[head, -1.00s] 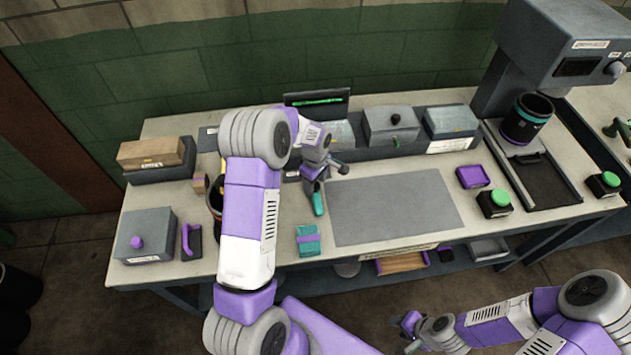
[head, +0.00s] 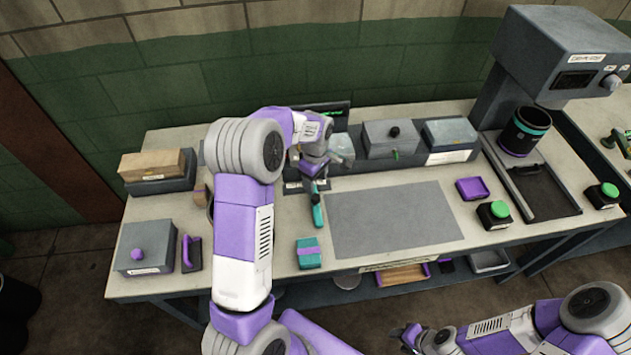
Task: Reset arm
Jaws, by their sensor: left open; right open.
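My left arm reaches up and over the left half of the workbench. Its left gripper (head: 322,166) is over the back middle of the bench, above and behind a teal-handled tool (head: 317,212). The jaws are open, small in the picture and partly hidden by the wrist, and I see nothing held in them. My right gripper (head: 404,338) is low at the bottom of the head view, in front of the bench and clear of it. It is open and appears empty.
A grey mat (head: 392,220) lies bare at the bench's middle. A teal box with a purple band (head: 308,253) is left of it. A grey lidded box (head: 145,247) stands at far left. A machine with a black cup (head: 524,132) stands at right. My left arm hides a dark container.

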